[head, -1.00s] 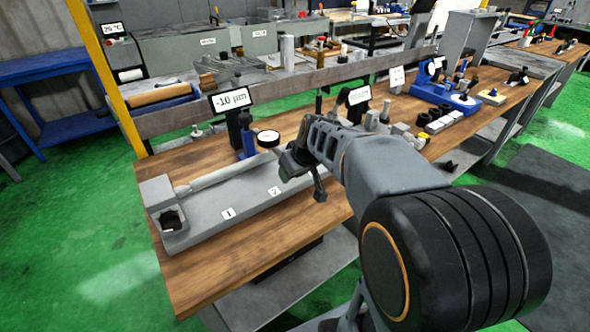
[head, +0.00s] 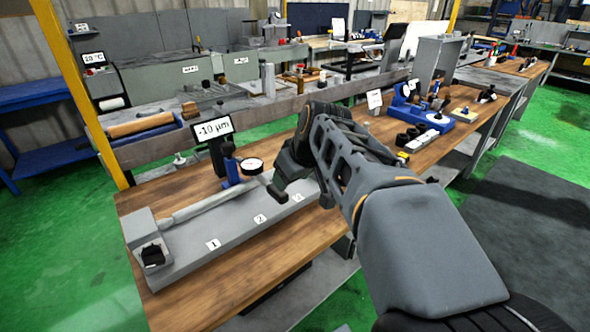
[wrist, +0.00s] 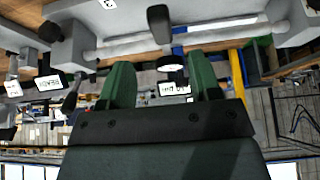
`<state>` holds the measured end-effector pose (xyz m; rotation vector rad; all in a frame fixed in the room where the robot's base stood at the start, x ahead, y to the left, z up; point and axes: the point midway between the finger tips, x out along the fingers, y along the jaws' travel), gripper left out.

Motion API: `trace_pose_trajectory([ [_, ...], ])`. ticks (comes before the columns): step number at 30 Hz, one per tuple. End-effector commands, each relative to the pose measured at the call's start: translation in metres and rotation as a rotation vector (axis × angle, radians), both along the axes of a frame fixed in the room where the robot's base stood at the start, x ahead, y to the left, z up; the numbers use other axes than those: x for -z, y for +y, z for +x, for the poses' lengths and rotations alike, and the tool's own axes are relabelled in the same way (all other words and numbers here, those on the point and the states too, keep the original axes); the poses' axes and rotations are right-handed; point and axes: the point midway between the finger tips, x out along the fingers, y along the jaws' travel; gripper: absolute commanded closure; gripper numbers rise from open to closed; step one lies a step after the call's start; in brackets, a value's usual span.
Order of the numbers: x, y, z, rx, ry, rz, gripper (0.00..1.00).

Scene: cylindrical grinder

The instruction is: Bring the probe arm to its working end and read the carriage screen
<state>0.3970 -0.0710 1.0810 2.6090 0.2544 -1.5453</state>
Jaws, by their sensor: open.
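The carriage screen (head: 213,130) reads -10 µm in the head view. It shows inverted in the wrist view (wrist: 175,88), between the fingers. A round dial gauge (head: 252,166) stands by a blue holder (head: 232,172) behind the grey bed (head: 190,258), which carries a pale shaft (head: 205,206) and labels 1, 2 and 3. My gripper (wrist: 162,82) has two green fingers, spread apart with nothing held between them. In the head view it is near label 3, largely hidden by its own arm. A dark rounded knob (wrist: 158,22) lies beyond the fingers. I cannot tell which part is the probe arm.
A READY screen (wrist: 48,85) shows inverted in the wrist view. Blue fixtures (head: 425,112) and dark blocks (head: 408,137) stand farther right on the wooden bench (head: 275,250). A grey rail (head: 160,148) runs behind. The bench's front left strip is clear.

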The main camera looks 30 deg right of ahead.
Motion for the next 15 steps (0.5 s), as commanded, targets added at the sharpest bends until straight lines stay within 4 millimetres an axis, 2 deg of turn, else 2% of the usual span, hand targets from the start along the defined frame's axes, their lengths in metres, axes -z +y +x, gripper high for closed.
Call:
trace_pose_trajectory([
  [6,-0.016,-0.002,-0.008,0.001,-0.001,0.0,0.43],
  [15,-0.018,-0.002,-0.01,0.0,0.001,0.0,0.43],
])
